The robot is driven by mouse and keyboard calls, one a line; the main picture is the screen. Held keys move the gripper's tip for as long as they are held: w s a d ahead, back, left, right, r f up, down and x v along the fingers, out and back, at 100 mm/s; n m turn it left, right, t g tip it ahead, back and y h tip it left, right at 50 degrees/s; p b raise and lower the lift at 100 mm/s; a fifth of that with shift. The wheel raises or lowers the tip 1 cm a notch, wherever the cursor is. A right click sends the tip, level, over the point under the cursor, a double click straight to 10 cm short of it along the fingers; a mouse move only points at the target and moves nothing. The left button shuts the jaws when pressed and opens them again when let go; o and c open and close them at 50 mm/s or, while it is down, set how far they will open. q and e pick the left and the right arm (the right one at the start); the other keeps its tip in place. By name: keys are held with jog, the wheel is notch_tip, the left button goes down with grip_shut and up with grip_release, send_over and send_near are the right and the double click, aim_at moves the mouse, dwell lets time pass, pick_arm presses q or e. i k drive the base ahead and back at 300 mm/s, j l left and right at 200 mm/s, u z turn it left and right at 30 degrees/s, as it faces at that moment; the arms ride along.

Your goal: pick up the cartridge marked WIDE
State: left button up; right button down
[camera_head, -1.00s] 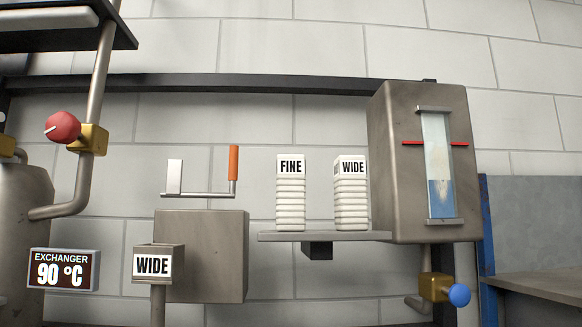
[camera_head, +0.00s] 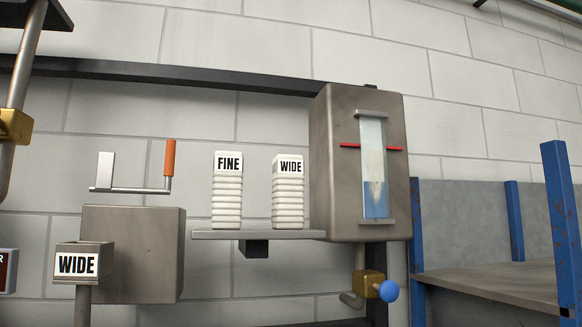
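The cartridge marked WIDE (camera_head: 288,200) is a white ribbed block with a black-on-white label on top. It stands upright on a small grey shelf (camera_head: 215,235), close to the left side of the metal gauge box. A similar white cartridge marked FINE (camera_head: 227,198) stands upright to its left, with a gap between them. Neither of my grippers shows in the head view.
A gauge box (camera_head: 325,160) with a sight glass stands right of the shelf. Below it is a brass valve with a blue knob (camera_head: 389,291). Left are an orange-handled lever (camera_head: 169,160) and a post holder labelled WIDE (camera_head: 77,265). A blue-posted bench (camera_head: 480,285) is at right.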

aim_at(287, 172)
jog(key=k+l, duration=0.1)
jog(key=l, duration=0.95)
jog(key=k+l, duration=0.15)
jog(key=l, duration=0.4)
jog(key=k+l, duration=0.1)
jog(key=l, duration=0.45)
